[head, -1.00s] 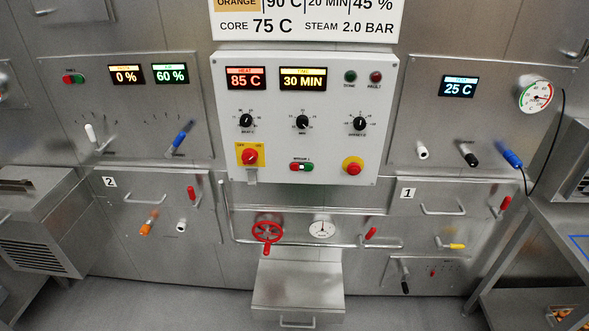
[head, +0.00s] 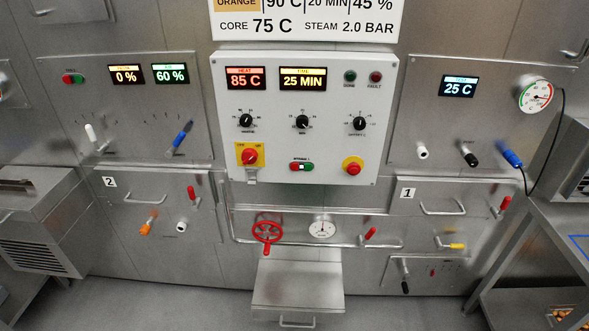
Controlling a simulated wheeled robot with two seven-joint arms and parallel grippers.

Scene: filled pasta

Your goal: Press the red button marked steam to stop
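A white control panel (head: 390,120) hangs on the steel wall at the middle. Low on it is a small red and green button pair (head: 301,167), red on the left, with a tiny label too small to read surely. Another red and green pair (head: 73,79) sits on the left steel panel, its label also unreadable. I cannot tell which red button is marked steam. A red emergency-style button (head: 353,167) on a yellow base is at the panel's lower right. Neither of my grippers shows.
The panel also has a heat display (head: 246,78) at 85 C, a time display (head: 303,79) at 25 MIN, black knobs and a red-yellow switch (head: 250,155). Below are a red handwheel (head: 267,233), a gauge (head: 322,228) and a protruding steel box (head: 298,283). Counters flank both sides.

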